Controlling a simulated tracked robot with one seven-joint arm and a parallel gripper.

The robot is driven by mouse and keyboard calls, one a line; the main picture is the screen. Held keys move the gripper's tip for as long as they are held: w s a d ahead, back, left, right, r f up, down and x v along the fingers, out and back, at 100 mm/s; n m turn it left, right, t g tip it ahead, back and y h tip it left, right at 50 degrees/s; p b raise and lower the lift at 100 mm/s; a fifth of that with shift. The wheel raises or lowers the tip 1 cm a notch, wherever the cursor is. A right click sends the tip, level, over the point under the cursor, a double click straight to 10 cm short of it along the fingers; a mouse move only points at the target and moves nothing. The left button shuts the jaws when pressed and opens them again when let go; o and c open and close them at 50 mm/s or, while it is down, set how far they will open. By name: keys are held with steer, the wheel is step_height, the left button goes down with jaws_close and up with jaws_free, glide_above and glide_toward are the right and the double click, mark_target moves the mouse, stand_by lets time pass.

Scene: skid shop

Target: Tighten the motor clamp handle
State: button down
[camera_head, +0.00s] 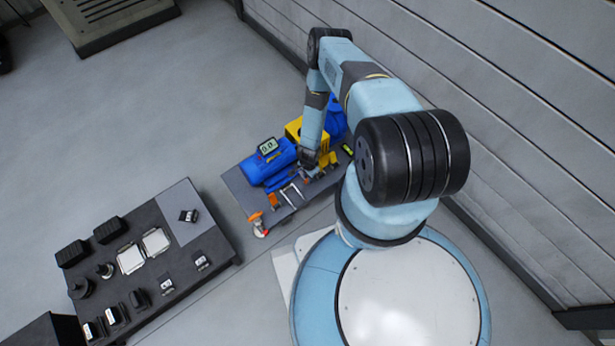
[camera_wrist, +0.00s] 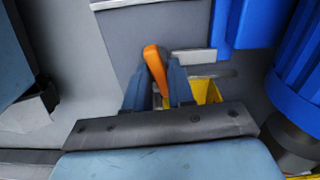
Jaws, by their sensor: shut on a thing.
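An orange handle (camera_wrist: 154,66) stands between the two blue-grey fingers of my gripper (camera_wrist: 160,88) in the wrist view. My gripper is shut on it, and the handle's upper end sticks out past the fingertips. Its lower part is hidden by the fingers. In the head view my gripper (camera_head: 309,166) is low over the skid, beside the blue motor (camera_head: 268,161) and the yellow housing (camera_head: 294,130). The handle is too small and covered to make out clearly there. In the wrist view a blue ribbed body (camera_wrist: 299,72) lies at right and a yellow part (camera_wrist: 206,92) just behind the fingers.
An orange-tipped valve (camera_head: 260,226) stands at the skid's near corner. A small green-lit display (camera_head: 268,146) sits on the motor. A dark bench (camera_head: 185,254) with trays and blocks stands at left. A ribbed wall (camera_head: 520,130) runs along the right.

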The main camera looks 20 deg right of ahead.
steer(key=m, duration=0.3)
steer(key=c, duration=0.9)
jaws_free()
steer(key=shift+r, duration=3.5)
steer(key=shift+w, duration=0.1)
